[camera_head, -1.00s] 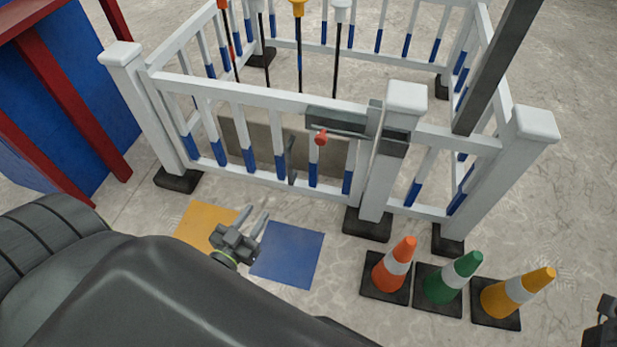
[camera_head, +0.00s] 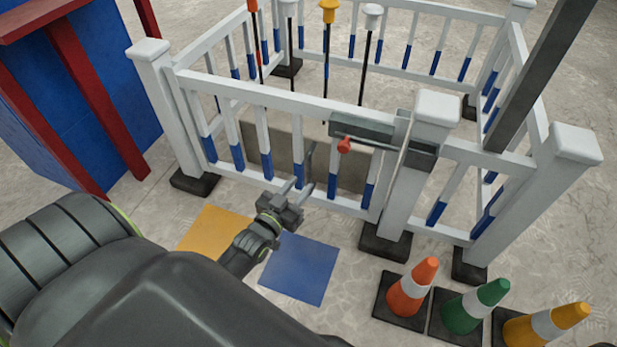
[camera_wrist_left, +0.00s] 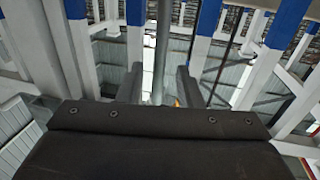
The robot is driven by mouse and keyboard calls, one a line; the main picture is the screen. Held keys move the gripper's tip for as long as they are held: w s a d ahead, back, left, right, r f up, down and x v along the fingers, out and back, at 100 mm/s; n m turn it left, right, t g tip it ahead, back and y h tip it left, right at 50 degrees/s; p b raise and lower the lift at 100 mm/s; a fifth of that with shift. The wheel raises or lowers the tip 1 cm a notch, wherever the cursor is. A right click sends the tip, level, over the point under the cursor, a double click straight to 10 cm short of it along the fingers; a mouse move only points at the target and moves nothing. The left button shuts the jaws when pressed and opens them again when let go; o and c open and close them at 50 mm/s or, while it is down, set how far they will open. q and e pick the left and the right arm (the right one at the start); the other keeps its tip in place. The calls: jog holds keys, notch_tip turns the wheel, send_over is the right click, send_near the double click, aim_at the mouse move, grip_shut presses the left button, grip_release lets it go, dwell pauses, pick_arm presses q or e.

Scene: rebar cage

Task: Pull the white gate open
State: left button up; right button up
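The white gate (camera_head: 290,105) with blue-bottomed bars stands in the white fence and looks shut. Its right end meets a white post (camera_head: 405,185), where a grey latch box (camera_head: 360,127) with a red knob (camera_head: 344,145) sits. A thin grey upright handle (camera_head: 309,160) stands on the gate's near face. My left gripper (camera_head: 298,188) is open and close in front of the gate, low by the handle. In the left wrist view the grey bar of the handle (camera_wrist_left: 161,45) runs between the two spread fingers; contact cannot be told. My right gripper is not in view.
Orange (camera_head: 413,285), green (camera_head: 476,305) and yellow (camera_head: 548,325) cones stand at the lower right. A yellow mat (camera_head: 207,230) and a blue mat (camera_head: 300,268) lie before the gate. A blue and red structure (camera_head: 80,100) stands left. Colour-topped poles (camera_head: 327,50) stand inside the fence.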

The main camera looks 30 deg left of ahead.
aim_at(307, 177)
pick_arm(q)
jog(key=shift+w+a, duration=0.1)
jog(key=shift+w, duration=2.55)
jog(key=shift+c, duration=0.3)
grip_shut()
